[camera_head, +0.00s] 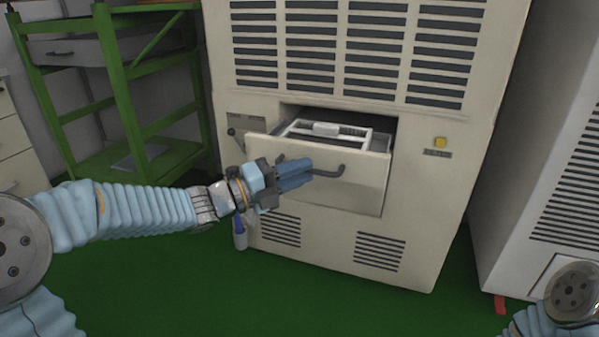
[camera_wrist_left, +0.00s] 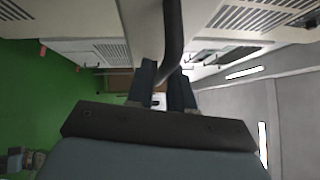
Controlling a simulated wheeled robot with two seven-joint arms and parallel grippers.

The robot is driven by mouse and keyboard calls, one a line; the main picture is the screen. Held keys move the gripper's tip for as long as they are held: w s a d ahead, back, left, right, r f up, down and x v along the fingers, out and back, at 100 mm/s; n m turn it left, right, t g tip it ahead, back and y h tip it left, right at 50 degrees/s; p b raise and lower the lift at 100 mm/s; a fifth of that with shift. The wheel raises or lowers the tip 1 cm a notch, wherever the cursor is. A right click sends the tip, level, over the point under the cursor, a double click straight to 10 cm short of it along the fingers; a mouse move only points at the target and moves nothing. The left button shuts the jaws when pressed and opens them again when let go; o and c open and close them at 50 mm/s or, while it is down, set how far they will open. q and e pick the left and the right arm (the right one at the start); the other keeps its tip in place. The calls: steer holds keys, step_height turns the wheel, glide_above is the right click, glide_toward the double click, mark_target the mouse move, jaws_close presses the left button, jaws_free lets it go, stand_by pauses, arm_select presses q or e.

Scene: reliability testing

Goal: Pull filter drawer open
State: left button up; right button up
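The filter drawer (camera_head: 355,190) in the beige cabinet stands partly open, its front pulled out from the cabinet face. A white framed filter (camera_head: 325,131) shows inside it. A dark bar handle (camera_head: 330,172) is on the drawer front. It also shows as a thick dark curved bar in the left wrist view (camera_wrist_left: 173,35). My right gripper is out of view.
The cabinet has louvred vents above and below the drawer and a yellow button (camera_head: 440,142) on the right. A green shelf rack (camera_head: 115,80) stands at the left, another pale cabinet (camera_head: 540,190) at the right. The green floor (camera_head: 330,305) in front is clear.

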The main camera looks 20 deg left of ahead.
arm_select(q)
steer(key=shift+o, duration=1.2)
steer(key=shift+s+a, duration=0.1)
steer(key=v, duration=1.3)
steer(key=shift+s+a+f, duration=0.15)
steer(key=shift+a, duration=0.05)
